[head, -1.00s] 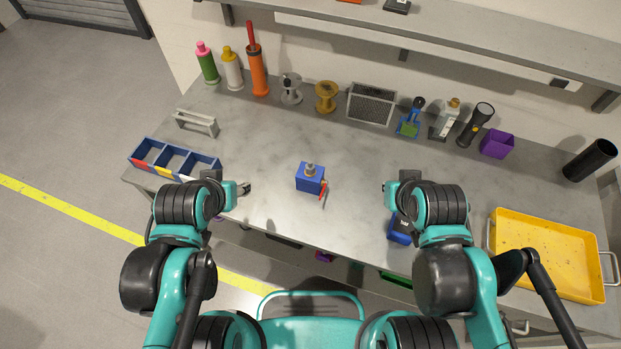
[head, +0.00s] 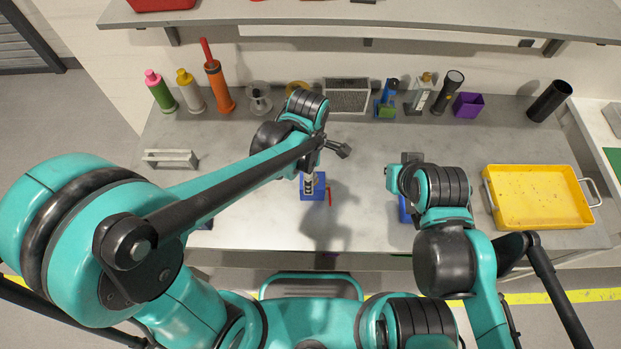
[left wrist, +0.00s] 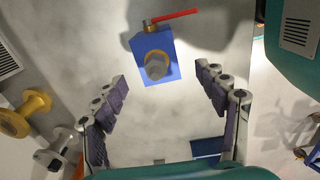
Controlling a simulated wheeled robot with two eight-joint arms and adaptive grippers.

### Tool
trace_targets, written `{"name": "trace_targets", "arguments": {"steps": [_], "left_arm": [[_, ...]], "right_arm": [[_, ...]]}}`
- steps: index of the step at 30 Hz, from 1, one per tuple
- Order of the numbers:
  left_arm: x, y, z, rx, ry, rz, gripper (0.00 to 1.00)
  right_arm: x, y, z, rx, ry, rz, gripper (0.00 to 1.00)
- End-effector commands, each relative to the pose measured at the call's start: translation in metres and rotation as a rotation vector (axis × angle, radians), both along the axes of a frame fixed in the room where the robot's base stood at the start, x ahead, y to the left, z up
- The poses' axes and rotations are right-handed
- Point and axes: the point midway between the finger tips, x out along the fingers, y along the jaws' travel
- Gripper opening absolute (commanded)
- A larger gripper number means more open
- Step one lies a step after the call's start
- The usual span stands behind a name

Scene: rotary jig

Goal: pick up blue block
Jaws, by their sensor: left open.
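The blue block (head: 311,194) sits on the grey bench in front of me, with a round metal fitting on top and a red lever at its side. In the head view my left arm partly covers it. The left wrist view shows the block (left wrist: 151,45) whole, just beyond the fingertips. My left gripper (head: 341,150) is above the bench by the block; its open, empty fingers (left wrist: 162,82) stand apart in the wrist view, not touching it. My right gripper (head: 391,178) hovers to the right of the block; its fingers are too small to read.
A yellow tray (head: 488,215) lies at the right. Bottles, spools, a mesh box (head: 346,93), a flashlight (head: 447,92) and a purple bin (head: 467,105) line the back. A grey handle (head: 170,157) is at the left. Another blue object (head: 404,209) is partly hidden by my right arm.

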Motion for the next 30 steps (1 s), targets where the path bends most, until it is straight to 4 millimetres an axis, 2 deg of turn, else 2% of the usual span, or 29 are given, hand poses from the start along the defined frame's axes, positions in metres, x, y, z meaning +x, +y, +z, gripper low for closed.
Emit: {"name": "trace_targets", "arguments": {"steps": [3,13,21,28,29,30], "left_arm": [[0.0,-0.006,-0.009,0.007,0.015,0.046,0.72],[0.001,-0.006,-0.043,0.007,0.016,0.052,0.72],[0.004,-0.007,-0.082,0.007,0.015,0.052,0.72],[0.004,-0.007,-0.082,0.007,0.015,0.051,0.72],[0.004,-0.007,-0.082,0.007,0.015,0.051,0.67],[0.004,-0.007,-0.082,0.007,0.015,0.051,0.57]], "right_arm": [[0.0,0.0,-0.001,0.0,0.0,0.0,0.0],[0.0,0.0,-0.016,0.0,0.0,0.0,0.0],[0.0,0.0,-0.035,0.0,0.0,0.0,0.0],[0.0,0.0,-0.033,0.0,0.0,0.0,0.0],[0.0,0.0,-0.033,0.0,0.0,0.0,0.0],[0.0,0.0,-0.033,0.0,0.0,0.0,0.0]]}}
